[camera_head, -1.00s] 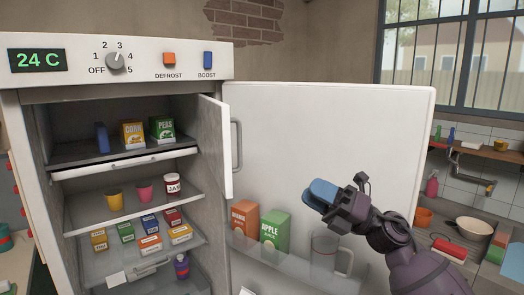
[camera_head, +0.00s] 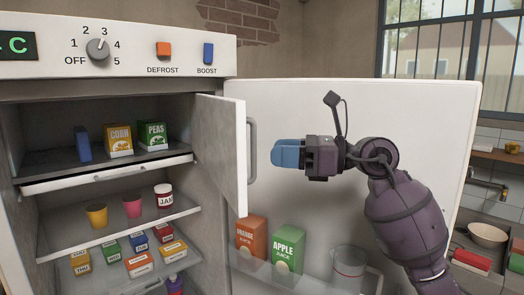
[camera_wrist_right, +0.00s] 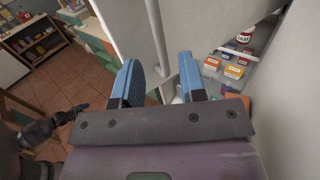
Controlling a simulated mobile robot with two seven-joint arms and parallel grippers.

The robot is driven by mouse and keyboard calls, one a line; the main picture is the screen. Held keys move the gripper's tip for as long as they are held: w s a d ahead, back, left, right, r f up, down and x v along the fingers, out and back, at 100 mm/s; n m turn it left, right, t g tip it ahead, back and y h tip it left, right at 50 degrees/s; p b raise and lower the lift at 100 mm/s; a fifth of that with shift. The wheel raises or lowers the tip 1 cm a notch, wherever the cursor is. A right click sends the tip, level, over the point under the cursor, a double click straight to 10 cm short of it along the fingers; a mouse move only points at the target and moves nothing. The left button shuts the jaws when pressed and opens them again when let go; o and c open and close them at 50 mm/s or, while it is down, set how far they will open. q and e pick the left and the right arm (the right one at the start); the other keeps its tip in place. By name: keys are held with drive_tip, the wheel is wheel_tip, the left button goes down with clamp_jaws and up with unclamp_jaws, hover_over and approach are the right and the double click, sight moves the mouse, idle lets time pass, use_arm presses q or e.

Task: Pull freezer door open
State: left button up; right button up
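The freezer door (camera_head: 220,150) is a small white door at the top of the open fridge. It stands ajar, swung outward, with a grey vertical handle (camera_head: 251,150) on its right side. My right gripper (camera_head: 275,153), with blue fingers, is just right of the handle in the head view. In the right wrist view, the right gripper (camera_wrist_right: 160,80) is open, and the handle bar (camera_wrist_right: 157,38) shows between its fingers, a little beyond the tips. Contact does not show. A dark gripper (camera_wrist_right: 72,114), apparently my left one, shows at the wrist view's left; its fingers are unclear.
The large fridge door (camera_head: 330,110) stands open behind my right arm, with orange juice (camera_head: 251,238), apple juice (camera_head: 287,248) and a clear jug (camera_head: 350,268) on its shelf. Inside the freezer are corn (camera_head: 119,140) and peas (camera_head: 152,136) boxes. Shelves below hold cups, a jam jar and small boxes.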

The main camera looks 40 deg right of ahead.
drive_tip(key=x, duration=0.4)
clamp_jaws()
idle(0.4)
